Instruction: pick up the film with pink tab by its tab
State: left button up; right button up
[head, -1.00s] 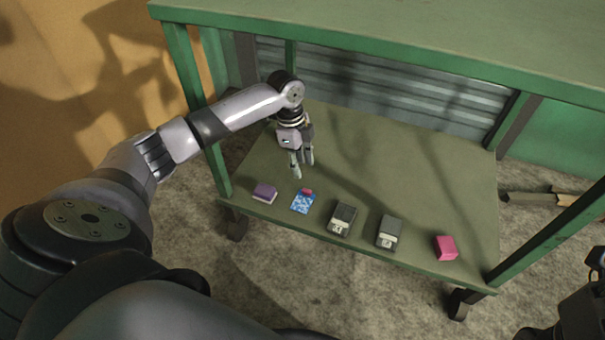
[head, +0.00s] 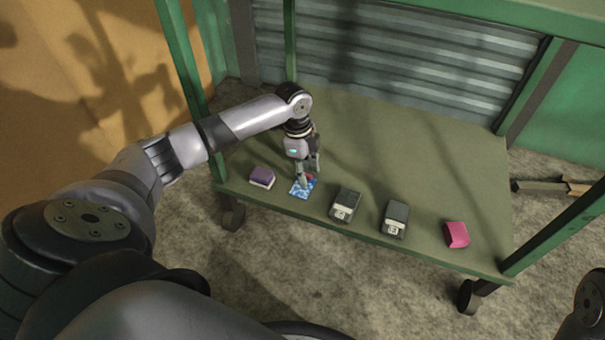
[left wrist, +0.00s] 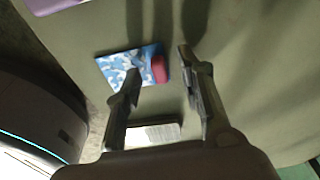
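The film (head: 298,190) is a small flat sheet with a blue and white pattern, lying near the front edge of the green table shelf. Its pink-red tab (head: 311,177) is partly hidden by my left gripper (head: 308,178) in the head view. In the left wrist view the film (left wrist: 118,68) and the tab (left wrist: 159,69) show clearly. My left gripper (left wrist: 160,66) is open there, with the tab between the lines of its two fingers. I cannot tell whether a finger touches it. My right gripper is not in view.
A purple block (head: 262,177) lies left of the film. Two dark grey boxes with pale labels (head: 345,204) (head: 395,218) and a pink block (head: 457,234) stand to the right. Green posts and an upper shelf (head: 480,22) frame the space. The shelf behind is clear.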

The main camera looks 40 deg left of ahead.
pick_arm(q)
jog(key=shift+f, duration=0.15)
jog(key=shift+c, duration=0.3)
grip_shut()
dwell(0.3)
